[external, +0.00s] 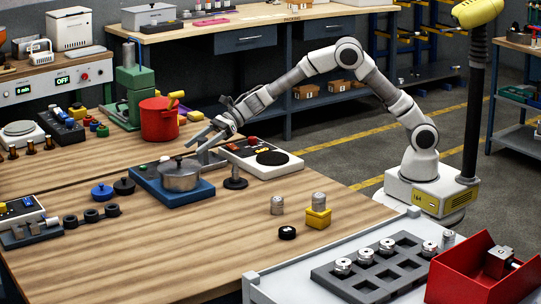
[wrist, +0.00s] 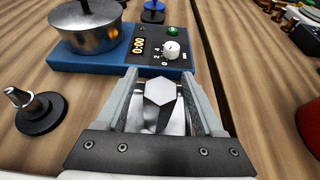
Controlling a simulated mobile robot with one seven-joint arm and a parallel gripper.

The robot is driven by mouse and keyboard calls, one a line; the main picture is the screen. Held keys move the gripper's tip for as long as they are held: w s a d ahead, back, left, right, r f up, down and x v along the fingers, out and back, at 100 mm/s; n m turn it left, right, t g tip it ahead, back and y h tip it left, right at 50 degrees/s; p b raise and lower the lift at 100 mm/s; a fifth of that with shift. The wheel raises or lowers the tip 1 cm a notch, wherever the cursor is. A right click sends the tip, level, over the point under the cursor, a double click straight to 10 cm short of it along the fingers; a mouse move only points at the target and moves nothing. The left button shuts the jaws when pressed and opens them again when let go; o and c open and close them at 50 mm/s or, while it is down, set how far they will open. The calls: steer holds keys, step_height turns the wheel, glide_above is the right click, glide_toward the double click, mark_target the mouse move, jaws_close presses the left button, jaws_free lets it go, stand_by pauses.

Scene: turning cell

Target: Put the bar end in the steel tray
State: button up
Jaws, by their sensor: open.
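My gripper (external: 208,140) is low over the wooden table, behind the steel pot and beside the blue hot plate. In the wrist view my gripper (wrist: 160,88) is open, with a pale hexagonal metal piece (wrist: 160,92), which looks like the bar end, between its fingers. I cannot tell whether the fingers touch it. Shiny metal shows below the piece; I cannot tell if this is its side or a steel tray. In the external view the piece is hidden by the gripper.
The steel pot (external: 180,176) on the blue hot plate (external: 150,186) stands close to the gripper. A black-based stand (external: 235,182), a white-topped device (external: 285,160) and a red pot (external: 158,122) are nearby. A dark compartment rack (external: 335,283) and red bin (external: 455,275) are at front right.

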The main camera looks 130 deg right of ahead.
steer(key=v, duration=1)
steer(key=shift+s+r, duration=0.1)
steer(key=shift+s, duration=0.25)
steer(key=s+a+r+m+g+h, duration=0.1)
steer(key=s+a+r+m+h, duration=0.1)
steer(key=a+r+m, duration=0.6)
steer(key=s+a+r+m+h, duration=0.1)
steer(key=a+r+m+h, duration=0.2)
steer(key=a+m, duration=0.55)
steer(key=s+a+f+m+g+y+p, duration=0.1)
steer(key=s+a+f+m+g+y, duration=0.2)
steer(key=s+a+m, duration=0.85)
steer(key=s+a+f+m+g+y+p, duration=0.15)
steer(key=s+a+f+m+g, duration=0.25)
steer(key=s+a+m, duration=0.75)
steer(key=s+d+r+n+p, duration=0.1)
steer(key=r+p, duration=0.5)
steer(key=s+d+r+n+p, duration=0.2)
steer(key=r+p, duration=0.4)
steer(key=r, duration=0.1)
steer(key=shift+d, duration=0.25)
steer(key=shift+r+n+y, duration=0.1)
steer(key=shift+n+y, duration=0.15)
